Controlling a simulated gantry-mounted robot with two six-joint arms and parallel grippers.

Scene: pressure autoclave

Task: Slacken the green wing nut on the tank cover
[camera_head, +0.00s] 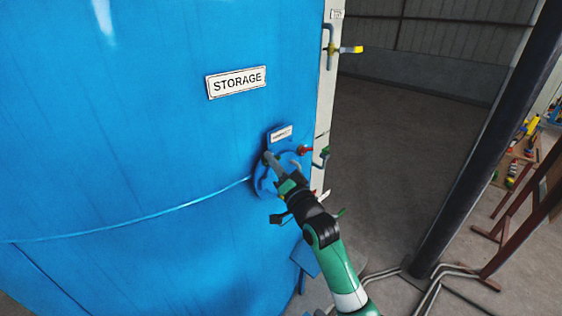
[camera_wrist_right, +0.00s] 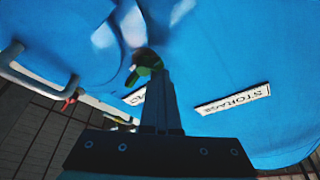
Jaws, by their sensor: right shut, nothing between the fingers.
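The tank cover (camera_head: 261,184) is a round blue disc low on the blue tank, partly hidden behind my right gripper. It also shows large and blue in the wrist view (camera_wrist_right: 60,40), with a grey bar handle (camera_wrist_right: 40,78). The green wing nut (camera_wrist_right: 146,62) shows in the wrist view just beyond my fingertips, slightly to their left. I cannot tell whether they touch it. My right gripper (camera_head: 287,186) is shut and empty, in front of the cover; its fingers (camera_wrist_right: 158,80) are together in the wrist view. My left gripper is not in view.
A STORAGE sign (camera_head: 236,82) and a smaller label (camera_head: 281,134) are on the tank (camera_head: 130,130). A red part (camera_head: 304,150) and a green-ended fitting (camera_head: 324,153) sit right of the cover. A dark post (camera_head: 480,150) stands at right; floor between is open.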

